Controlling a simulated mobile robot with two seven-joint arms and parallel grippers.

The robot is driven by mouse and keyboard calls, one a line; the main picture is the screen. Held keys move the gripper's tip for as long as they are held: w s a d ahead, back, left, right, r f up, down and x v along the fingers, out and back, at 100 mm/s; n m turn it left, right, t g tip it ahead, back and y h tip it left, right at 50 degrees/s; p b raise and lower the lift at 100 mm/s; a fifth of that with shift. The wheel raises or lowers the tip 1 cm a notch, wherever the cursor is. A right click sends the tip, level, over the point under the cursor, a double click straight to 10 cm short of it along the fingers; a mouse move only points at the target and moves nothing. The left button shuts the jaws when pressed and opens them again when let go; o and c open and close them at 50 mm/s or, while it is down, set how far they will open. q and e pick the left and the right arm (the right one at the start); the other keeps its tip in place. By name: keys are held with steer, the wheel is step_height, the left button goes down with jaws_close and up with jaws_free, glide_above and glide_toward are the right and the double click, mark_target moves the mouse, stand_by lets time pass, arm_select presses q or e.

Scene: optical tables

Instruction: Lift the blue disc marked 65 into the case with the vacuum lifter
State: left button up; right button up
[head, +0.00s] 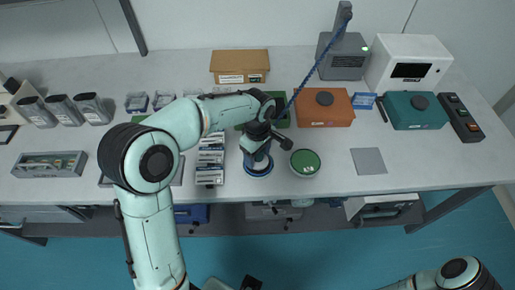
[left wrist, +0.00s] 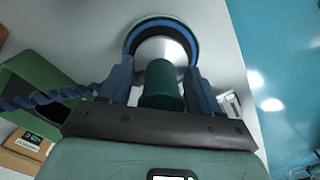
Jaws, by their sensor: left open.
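My left gripper (head: 264,146) reaches over the table from the left. In the left wrist view its fingers (left wrist: 161,88) stand apart, one on each side of the green handle (left wrist: 162,84) of the vacuum lifter. I cannot tell whether they touch it. The lifter's silver cup (left wrist: 172,50) sits on or just above a blue-rimmed disc (head: 258,169), also visible in the left wrist view (left wrist: 193,32). No number is readable on it. The lifter's blue coiled hose (head: 316,66) runs up to a post. A green open case (head: 283,122) lies behind, partly hidden. My right gripper is out of view.
A green disc (head: 305,162) lies just right of the blue one. An orange box (head: 335,114) and a teal box (head: 427,117) stand farther right, and a cardboard box (head: 240,64) behind. A grey plate (head: 369,161) lies near the front edge. Small white-labelled packs (head: 210,158) lie left.

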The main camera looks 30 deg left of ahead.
arm_select(q)
steer(key=shift+c, duration=0.3)
